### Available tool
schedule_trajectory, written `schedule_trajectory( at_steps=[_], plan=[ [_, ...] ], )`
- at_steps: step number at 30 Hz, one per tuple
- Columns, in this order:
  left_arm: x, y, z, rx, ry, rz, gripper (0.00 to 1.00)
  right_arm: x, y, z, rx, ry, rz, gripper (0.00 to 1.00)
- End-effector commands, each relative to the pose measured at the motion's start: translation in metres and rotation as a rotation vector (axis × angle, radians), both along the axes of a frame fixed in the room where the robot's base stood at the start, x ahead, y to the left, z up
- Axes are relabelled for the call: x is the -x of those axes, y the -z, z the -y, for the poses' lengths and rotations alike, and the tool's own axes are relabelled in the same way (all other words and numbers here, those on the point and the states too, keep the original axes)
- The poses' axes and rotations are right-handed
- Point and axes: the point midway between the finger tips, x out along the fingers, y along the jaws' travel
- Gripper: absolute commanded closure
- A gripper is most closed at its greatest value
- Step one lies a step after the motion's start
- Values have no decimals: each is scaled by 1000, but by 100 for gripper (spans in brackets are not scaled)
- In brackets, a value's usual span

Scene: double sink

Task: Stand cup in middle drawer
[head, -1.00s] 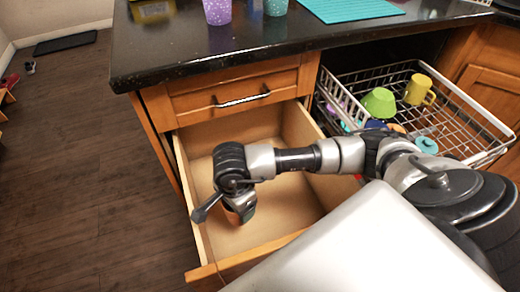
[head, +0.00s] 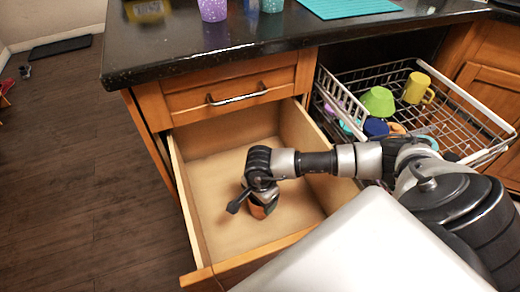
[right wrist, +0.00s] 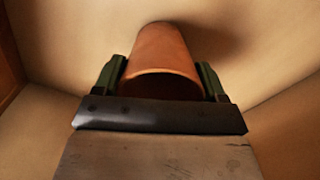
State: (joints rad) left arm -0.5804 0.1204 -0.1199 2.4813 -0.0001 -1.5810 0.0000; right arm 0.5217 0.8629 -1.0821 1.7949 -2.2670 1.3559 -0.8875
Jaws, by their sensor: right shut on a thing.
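An orange-brown cup (right wrist: 160,55) is between the fingers of my right gripper (right wrist: 160,85), which is shut on it. In the head view the cup (head: 258,211) shows only as a small patch under my right wrist, down inside the open drawer (head: 225,158). Its rim faces the wrist camera. Whether its base touches the drawer floor I cannot tell. The drawer is pulled out below a shut top drawer (head: 225,93), and its floor is otherwise bare. My left gripper is not in view.
A pulled-out wire dish rack (head: 455,95) at the right holds a yellow mug (head: 418,88), a green cup (head: 378,101) and other dishes. The black counter (head: 160,55) above carries a purple cup (head: 212,8) and a teal mat (head: 345,6).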

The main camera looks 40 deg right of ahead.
Motion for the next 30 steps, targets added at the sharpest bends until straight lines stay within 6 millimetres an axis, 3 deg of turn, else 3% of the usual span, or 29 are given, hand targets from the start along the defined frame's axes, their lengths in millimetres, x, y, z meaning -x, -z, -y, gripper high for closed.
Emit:
schedule_trajectory(
  at_steps=[7,8,12,23,30],
  plan=[
    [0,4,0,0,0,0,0,0,3,0,0,0,1,55],
    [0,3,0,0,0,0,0,0,2,0,0,0,1,25],
    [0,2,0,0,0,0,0,0,2,0,0,1,1,4],
    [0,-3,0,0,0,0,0,0,-4,0,0,1,1,3],
    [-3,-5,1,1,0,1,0,-1,-47,0,-1,-1,6,3]
  ],
)
